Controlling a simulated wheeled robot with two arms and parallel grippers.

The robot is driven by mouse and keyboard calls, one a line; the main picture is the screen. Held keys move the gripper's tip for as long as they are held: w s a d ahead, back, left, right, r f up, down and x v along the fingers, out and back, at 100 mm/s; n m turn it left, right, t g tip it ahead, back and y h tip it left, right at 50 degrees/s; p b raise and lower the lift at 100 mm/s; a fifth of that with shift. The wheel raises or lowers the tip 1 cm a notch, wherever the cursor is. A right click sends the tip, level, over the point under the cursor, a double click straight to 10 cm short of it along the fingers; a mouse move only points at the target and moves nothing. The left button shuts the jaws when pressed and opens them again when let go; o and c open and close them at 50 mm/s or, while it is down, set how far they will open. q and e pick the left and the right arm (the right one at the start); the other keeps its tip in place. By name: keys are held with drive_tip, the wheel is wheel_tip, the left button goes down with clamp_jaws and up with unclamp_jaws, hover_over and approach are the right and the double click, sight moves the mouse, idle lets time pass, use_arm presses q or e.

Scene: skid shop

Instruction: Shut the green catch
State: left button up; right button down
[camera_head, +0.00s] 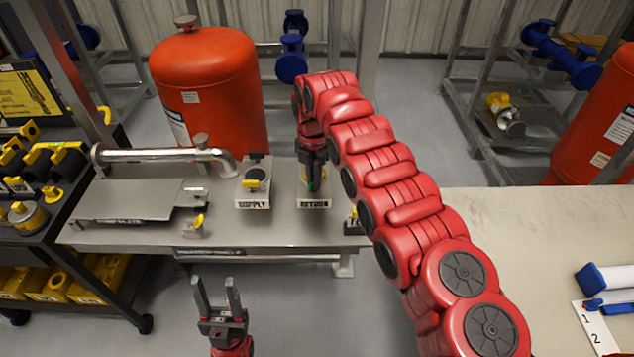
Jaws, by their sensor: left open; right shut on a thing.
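My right gripper (314,178) reaches down over the pale block labelled RETURN (314,202) on the steel bench. It is shut on a small green part, the green catch (311,186), of which only a sliver shows between the dark fingers. The gripper and red arm hide most of the catch and the top of the block, so I cannot tell the catch's angle. My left gripper (217,290) is open and empty, in front of the bench and apart from it.
A block labelled SUPPLY (253,203) with a yellow part stands left of the RETURN block. A bent steel pipe (160,154) and a flat plate (130,199) are further left. An orange tank (212,85) stands behind the bench. A pale table (530,235) is at right.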

drive_tip(key=shift+n, duration=1.4)
drive_tip(key=n, duration=0.3)
drive_tip(key=shift+n, duration=0.4)
drive_tip(key=c, duration=0.9)
unclamp_jaws()
drive_tip(key=shift+c, duration=0.2)
drive_tip(key=shift+r, duration=0.15)
drive_tip(key=shift+r+p, duration=0.7)
drive_tip(key=shift+r, duration=0.7)
drive_tip(key=shift+r+p, duration=1.35)
drive_tip(key=shift+r, duration=0.7)
